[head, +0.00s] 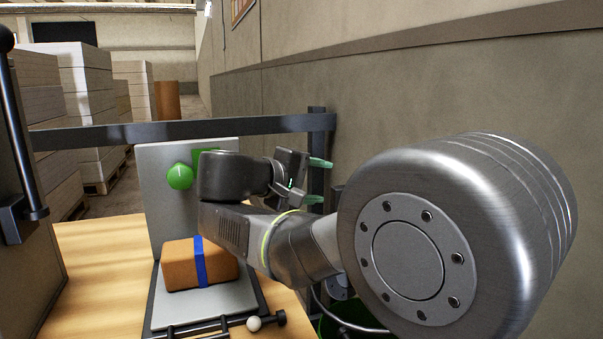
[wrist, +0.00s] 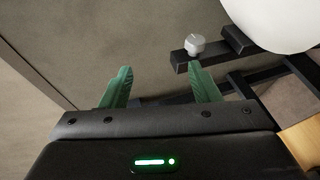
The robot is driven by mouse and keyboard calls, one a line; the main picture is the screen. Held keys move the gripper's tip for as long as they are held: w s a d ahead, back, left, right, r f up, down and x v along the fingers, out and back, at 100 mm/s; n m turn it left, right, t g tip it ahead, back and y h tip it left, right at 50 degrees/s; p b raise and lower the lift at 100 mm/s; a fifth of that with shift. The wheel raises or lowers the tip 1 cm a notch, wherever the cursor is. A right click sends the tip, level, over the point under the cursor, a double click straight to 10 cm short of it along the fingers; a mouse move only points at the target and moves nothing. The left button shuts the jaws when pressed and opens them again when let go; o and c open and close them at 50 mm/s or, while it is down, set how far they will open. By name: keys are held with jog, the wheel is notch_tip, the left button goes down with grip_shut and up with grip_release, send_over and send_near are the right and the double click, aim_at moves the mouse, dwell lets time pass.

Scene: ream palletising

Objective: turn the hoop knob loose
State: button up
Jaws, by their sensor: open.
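My gripper (head: 316,181) reaches out beside the wall in the head view, its two green fingers apart with nothing between them. In the wrist view my gripper (wrist: 160,76) also shows open and empty. A small pale grey knob (wrist: 195,44) stands on the end of a dark bar (wrist: 210,53), just beyond the right fingertip; I cannot tell whether they touch. It looks like the hoop knob, and it is not between the fingers. In the head view I cannot make out this knob. A thin pale hoop (head: 345,322) around something green shows low behind my arm, partly hidden.
A brown block with a blue band (head: 200,263) lies on a grey plate before an upright grey panel (head: 160,215) with a green knob (head: 180,176). A dark rail (head: 230,128) crosses behind. The wall (head: 430,95) is close on the right. A white rounded thing (wrist: 275,18) is near the knob.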

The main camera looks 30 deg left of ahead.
jog(key=shift+r+p+v, duration=0.2)
jog(key=shift+p+v, duration=0.2)
jog(key=shift+v, duration=0.75)
jog(key=shift+r+p+v, duration=0.2)
jog(key=shift+p+v, duration=0.2)
jog(key=shift+v, duration=0.7)
jog(key=shift+d, duration=0.2)
jog(key=shift+w, duration=0.1)
jog(key=w+d+r+m+g+y+p, duration=0.3)
jog(key=w+d+g+y+p, duration=0.75)
jog(key=p, duration=1.75)
jog(key=shift+m+g+h, duration=0.5)
jog(key=shift+g+h, duration=0.05)
jog(key=shift+h, duration=0.2)
jog(key=x, duration=0.5)
jog(key=w+x, duration=0.1)
jog(key=x, duration=0.4)
jog(key=a+x, duration=0.1)
jog(key=x, duration=0.4)
jog(key=shift+w+a+r, duration=0.15)
jog(key=shift+w+r, duration=0.1)
jog(key=shift+w, duration=0.05)
